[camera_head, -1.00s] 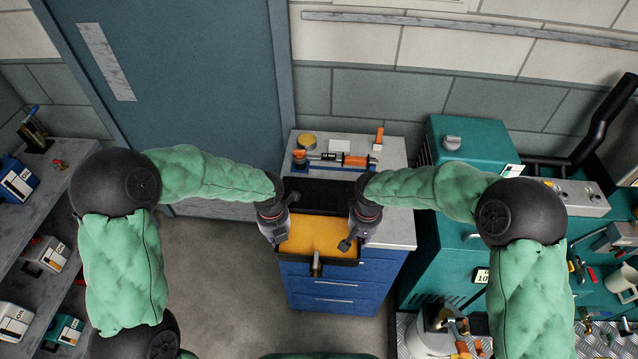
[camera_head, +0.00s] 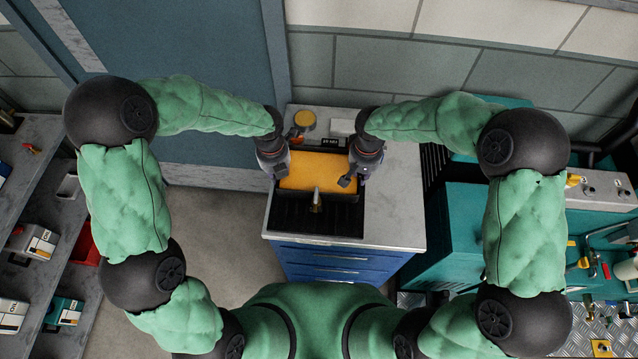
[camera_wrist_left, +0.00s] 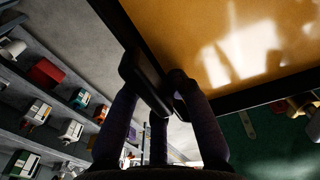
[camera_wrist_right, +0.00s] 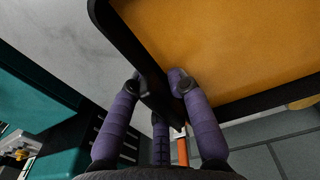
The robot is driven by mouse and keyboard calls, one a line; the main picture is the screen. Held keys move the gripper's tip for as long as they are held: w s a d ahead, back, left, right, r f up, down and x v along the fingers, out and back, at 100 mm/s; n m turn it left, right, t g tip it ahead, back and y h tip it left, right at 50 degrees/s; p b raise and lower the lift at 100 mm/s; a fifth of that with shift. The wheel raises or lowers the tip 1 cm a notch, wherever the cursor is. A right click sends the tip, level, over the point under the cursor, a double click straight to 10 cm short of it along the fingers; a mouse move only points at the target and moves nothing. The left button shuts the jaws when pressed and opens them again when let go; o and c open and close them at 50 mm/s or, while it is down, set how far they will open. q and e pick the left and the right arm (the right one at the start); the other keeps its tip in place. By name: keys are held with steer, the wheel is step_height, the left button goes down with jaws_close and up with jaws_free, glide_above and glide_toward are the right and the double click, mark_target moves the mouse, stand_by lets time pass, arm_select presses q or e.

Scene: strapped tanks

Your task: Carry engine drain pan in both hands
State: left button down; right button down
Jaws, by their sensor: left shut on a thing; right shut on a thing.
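The engine drain pan (camera_head: 342,195) is a black rectangular pan with amber liquid inside and a spout at its near side. In the head view it is above the blue cabinet, behind most of a black ribbed tray (camera_head: 290,216). My left gripper (camera_head: 278,170) is shut on its left side and my right gripper (camera_head: 352,178) on its right side. The left wrist view shows fingers (camera_wrist_left: 158,88) at the black rim (camera_wrist_left: 262,93). The right wrist view shows fingers (camera_wrist_right: 160,88) at the opposite rim (camera_wrist_right: 128,45). The pan looks about level; the gap beneath it is hidden.
The cabinet's grey top (camera_head: 398,205) is clear on the right. A yellow-lidded round can (camera_head: 305,119) and a white box (camera_head: 341,127) stand behind the pan. Shelves (camera_head: 40,185) are at left; a teal machine (camera_head: 475,215) is at right.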

mark_target(280, 184)
arm_select(q)
steer(key=shift+s+a+r, duration=0.1)
steer(key=shift+s+a, duration=0.1)
arm_select(e)
steer(key=shift+s+d+r, duration=0.1)
steer(key=shift+d+r, duration=0.05)
steer(key=shift+d, duration=0.1)
